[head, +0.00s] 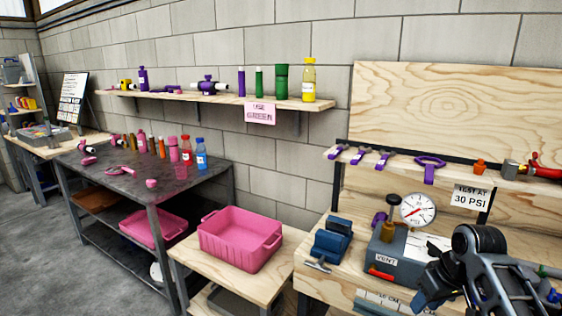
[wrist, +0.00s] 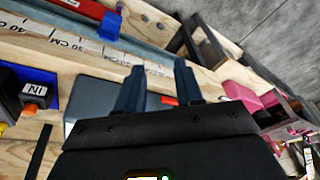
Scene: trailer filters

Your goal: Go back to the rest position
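My gripper (wrist: 158,82) shows in the wrist view with its two dark fingers apart and nothing between them. In the head view my arm comes in at the lower right, and my gripper (head: 428,290) is above the right workbench, just right of the grey test box (head: 395,258) with the dial gauge. In the wrist view the fingers point over the bench's front edge, near the ruler strip (wrist: 110,52). How high the fingers are above the bench is hard to tell.
A blue vise (head: 332,240) stands left of the test box. A pink bin (head: 240,238) sits on a low wooden table to the left. A dark metal table (head: 110,172) holds several bottles and parts. A wall shelf (head: 215,97) and a tool rack (head: 450,172) line the wall.

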